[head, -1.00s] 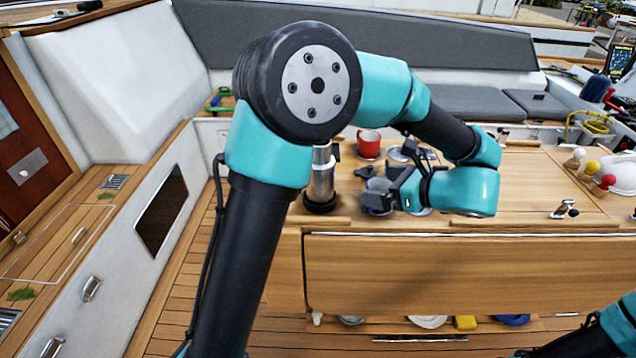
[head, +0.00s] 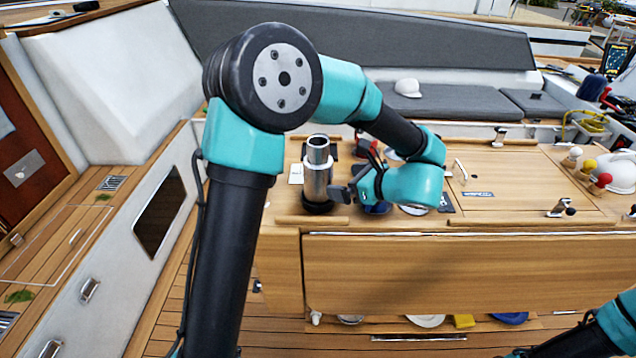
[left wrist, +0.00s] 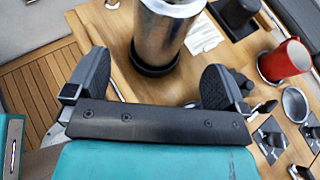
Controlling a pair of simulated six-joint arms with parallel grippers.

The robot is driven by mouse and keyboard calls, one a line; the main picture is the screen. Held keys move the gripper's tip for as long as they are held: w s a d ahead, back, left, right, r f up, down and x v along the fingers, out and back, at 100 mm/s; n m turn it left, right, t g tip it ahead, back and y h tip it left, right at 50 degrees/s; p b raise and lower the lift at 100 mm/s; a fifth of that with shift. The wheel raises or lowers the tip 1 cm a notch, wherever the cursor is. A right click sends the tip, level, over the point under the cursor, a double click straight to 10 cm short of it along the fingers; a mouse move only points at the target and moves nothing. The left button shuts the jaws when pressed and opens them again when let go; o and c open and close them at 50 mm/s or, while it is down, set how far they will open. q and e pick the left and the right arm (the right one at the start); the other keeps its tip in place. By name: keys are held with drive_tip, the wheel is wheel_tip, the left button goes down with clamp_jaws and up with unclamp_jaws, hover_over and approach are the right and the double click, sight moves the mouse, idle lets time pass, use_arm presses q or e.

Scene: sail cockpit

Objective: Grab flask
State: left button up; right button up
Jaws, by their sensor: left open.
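The flask (head: 317,172) is a shiny steel cylinder with a dark base, standing upright on the wooden table near its left end. In the left wrist view the flask (left wrist: 160,38) stands ahead of the jaws, its top cut off by the frame edge. My left gripper (head: 342,191) is low, just right of the flask in the head view. In the left wrist view its two fingers (left wrist: 157,82) are spread wide and empty, with the flask beyond and roughly centred between them. My right gripper is outside the views.
A white helmet-like object (head: 612,174) and coloured balls sit at the table's right. The table's front middle looks clear.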

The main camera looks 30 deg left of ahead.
sight(327, 145)
use_arm(q)
drive_tip(key=shift+x, duration=1.45)
drive_tip(key=shift+x, duration=2.65)
drive_tip(key=shift+w, duration=0.1)
drive_tip(key=c, duration=1.1)
drive_tip(key=shift+r, duration=0.15)
drive_tip(key=shift+r, duration=4.8)
